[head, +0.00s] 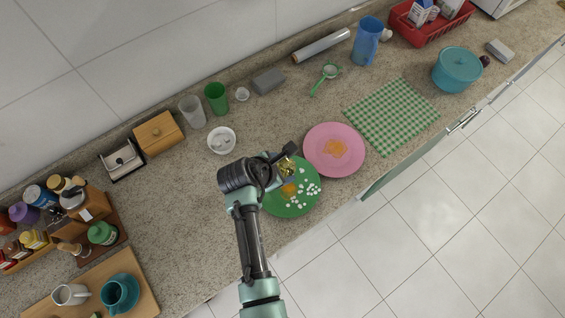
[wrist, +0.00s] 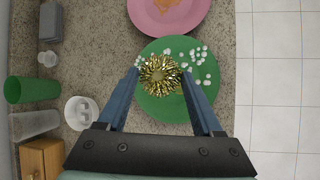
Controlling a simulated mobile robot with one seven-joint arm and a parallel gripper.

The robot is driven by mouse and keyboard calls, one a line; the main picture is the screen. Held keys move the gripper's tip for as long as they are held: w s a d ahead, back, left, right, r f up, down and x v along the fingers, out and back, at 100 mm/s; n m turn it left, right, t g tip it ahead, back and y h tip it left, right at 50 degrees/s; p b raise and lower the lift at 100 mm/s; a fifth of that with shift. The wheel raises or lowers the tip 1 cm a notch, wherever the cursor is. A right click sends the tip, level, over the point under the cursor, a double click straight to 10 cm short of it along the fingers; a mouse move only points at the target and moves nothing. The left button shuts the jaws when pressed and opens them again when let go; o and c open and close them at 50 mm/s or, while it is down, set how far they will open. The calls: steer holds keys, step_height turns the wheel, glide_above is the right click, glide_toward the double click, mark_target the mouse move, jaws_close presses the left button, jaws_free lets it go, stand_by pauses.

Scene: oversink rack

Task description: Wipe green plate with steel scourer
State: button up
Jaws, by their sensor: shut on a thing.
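The green plate (head: 304,203) lies on the counter in front of my arm, with white crumbs and an orange-brown smear on it. In the wrist view the green plate (wrist: 160,104) is below my gripper. The steel scourer (wrist: 160,75), a gold-coloured curly pad, is between the fingertips and hides part of the plate and smear. The scourer also shows in the head view (head: 287,167). My gripper (wrist: 162,74) is shut on the scourer over the plate's upper part. I cannot tell whether the scourer touches the plate.
A pink plate (head: 320,160) with an orange smear lies close beside the green plate. A white bowl (head: 222,140), green cup (head: 216,97) and grey sponge (head: 268,80) stand behind. A checked cloth (head: 391,115) lies to the right. The counter's front edge is near the plates.

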step_height(320, 180, down, 5)
steer(key=b, duration=0.5)
